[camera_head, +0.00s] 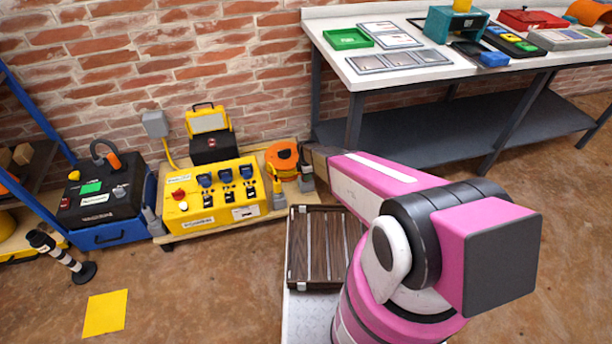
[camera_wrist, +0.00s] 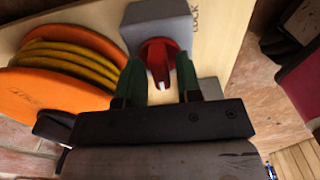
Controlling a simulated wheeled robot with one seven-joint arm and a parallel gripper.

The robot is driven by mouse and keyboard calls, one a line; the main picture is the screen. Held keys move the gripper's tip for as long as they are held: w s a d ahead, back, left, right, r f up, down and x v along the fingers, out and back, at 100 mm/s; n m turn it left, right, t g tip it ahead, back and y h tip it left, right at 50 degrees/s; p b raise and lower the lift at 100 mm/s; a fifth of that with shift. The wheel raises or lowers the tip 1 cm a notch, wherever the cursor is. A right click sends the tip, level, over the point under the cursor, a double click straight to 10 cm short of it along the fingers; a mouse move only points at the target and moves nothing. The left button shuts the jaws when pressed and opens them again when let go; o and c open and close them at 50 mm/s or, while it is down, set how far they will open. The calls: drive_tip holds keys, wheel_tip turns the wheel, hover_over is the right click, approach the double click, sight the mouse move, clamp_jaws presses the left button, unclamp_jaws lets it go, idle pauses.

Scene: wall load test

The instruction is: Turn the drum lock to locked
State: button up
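The drum lock is a red knob (camera_wrist: 157,57) with a white pointer mark, on a grey box (camera_wrist: 158,22). The word LOCK is printed on the panel beside the box. The white mark points down toward my gripper in the wrist view. My gripper (camera_wrist: 159,75) has its green fingers apart, one on each side of the knob, with the knob's narrow grip between them. I cannot tell whether either finger touches the knob. The orange drum (camera_wrist: 60,85) with yellow cable is beside the box; it also shows in the head view (camera_head: 281,159). In the head view my arm's end hides the lock.
A yellow control box (camera_head: 215,197) with blue sockets stands left of the drum on a low board. A wooden slatted pallet (camera_head: 322,250) lies in front. A white workbench (camera_head: 335,25) with trays and tools is at back right. The floor at front left is mostly clear.

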drive_tip(key=shift+o, duration=0.2)
wheel_tip(320, 180, up, 11)
idle(0.6)
drive_tip(key=shift+s+f, duration=0.15)
idle(0.3)
